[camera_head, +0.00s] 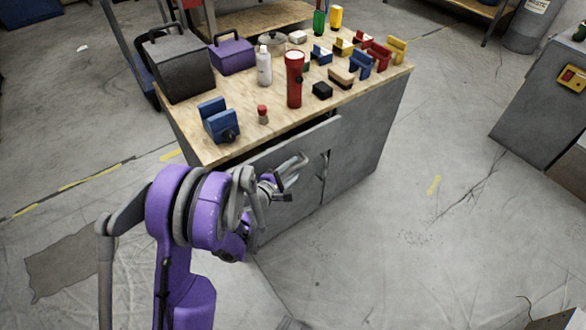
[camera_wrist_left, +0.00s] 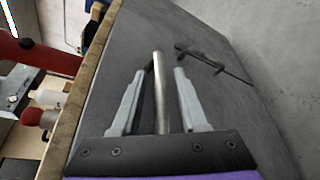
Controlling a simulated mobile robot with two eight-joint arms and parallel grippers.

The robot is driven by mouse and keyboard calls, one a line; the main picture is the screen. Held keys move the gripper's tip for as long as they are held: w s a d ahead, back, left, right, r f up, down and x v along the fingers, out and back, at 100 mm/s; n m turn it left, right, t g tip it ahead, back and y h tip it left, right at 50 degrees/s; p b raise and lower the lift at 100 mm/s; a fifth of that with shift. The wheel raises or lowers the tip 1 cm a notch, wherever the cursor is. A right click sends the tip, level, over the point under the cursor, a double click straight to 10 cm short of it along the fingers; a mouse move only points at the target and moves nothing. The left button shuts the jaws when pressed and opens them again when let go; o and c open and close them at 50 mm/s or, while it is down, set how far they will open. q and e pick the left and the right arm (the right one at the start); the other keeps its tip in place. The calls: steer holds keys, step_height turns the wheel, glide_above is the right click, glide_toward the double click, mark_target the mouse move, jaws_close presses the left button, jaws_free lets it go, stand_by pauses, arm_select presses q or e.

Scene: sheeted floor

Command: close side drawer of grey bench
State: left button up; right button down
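The grey bench (camera_head: 365,130) has a wooden top and grey sides. Its side drawer (camera_head: 312,142) stands partly out, with a dark gap between the drawer front and the bench top. My left gripper (camera_head: 289,178) is in front of the drawer front. In the left wrist view my left gripper (camera_wrist_left: 157,92) is open, with a metal bar handle (camera_wrist_left: 161,75) between its two fingers. Gaps show between the bar and the fingers. The arm and gripper hide part of the drawer front in the head view. My right gripper is not in view.
The bench top holds a grey toolbox (camera_head: 180,64), a purple toolbox (camera_head: 232,56), a red flashlight (camera_head: 294,80), a blue vise (camera_head: 219,120) and several small items. Another handle (camera_wrist_left: 203,60) sits beyond the gripper. Floor (camera_head: 430,240) right of the bench is clear.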

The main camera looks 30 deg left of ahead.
arm_select(q)
jaws_close()
stand_by(1.2)
